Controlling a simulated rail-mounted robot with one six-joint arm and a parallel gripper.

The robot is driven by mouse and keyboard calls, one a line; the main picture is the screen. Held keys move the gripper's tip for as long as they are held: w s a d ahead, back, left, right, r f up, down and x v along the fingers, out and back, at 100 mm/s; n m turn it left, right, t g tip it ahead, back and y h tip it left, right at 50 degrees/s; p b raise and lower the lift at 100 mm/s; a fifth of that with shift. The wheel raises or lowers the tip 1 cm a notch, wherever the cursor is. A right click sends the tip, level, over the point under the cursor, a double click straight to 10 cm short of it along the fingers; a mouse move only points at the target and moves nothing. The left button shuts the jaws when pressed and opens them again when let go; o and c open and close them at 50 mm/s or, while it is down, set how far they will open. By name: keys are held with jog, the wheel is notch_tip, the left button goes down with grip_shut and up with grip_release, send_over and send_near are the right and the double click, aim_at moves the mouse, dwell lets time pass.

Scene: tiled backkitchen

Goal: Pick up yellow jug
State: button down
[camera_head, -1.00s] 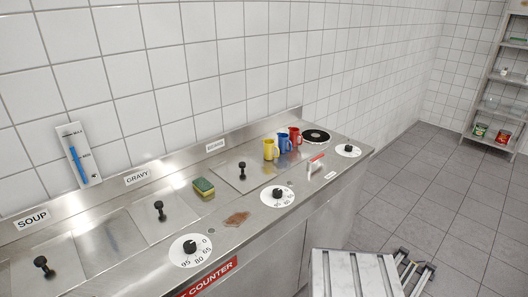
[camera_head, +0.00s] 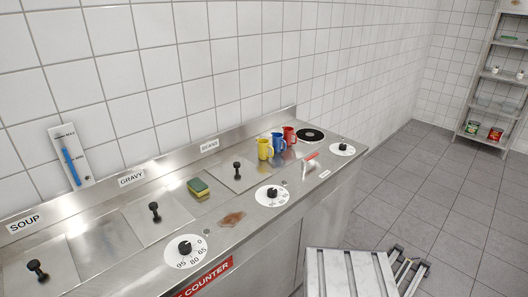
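The yellow jug (camera_head: 264,149) stands upright on the steel counter, at the near end of a short row of jugs. A blue jug (camera_head: 278,143) stands just behind it to the right, and a red jug (camera_head: 289,135) behind that. The yellow jug's handle is on its right side. My gripper is not in view.
The steel counter (camera_head: 225,232) carries lids with black knobs, white dials, a green and yellow sponge (camera_head: 198,188), a brown stain (camera_head: 231,219) and a black hotplate (camera_head: 310,135). A light slatted surface (camera_head: 345,275) is at the lower front. A shelf rack (camera_head: 490,90) stands far right.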

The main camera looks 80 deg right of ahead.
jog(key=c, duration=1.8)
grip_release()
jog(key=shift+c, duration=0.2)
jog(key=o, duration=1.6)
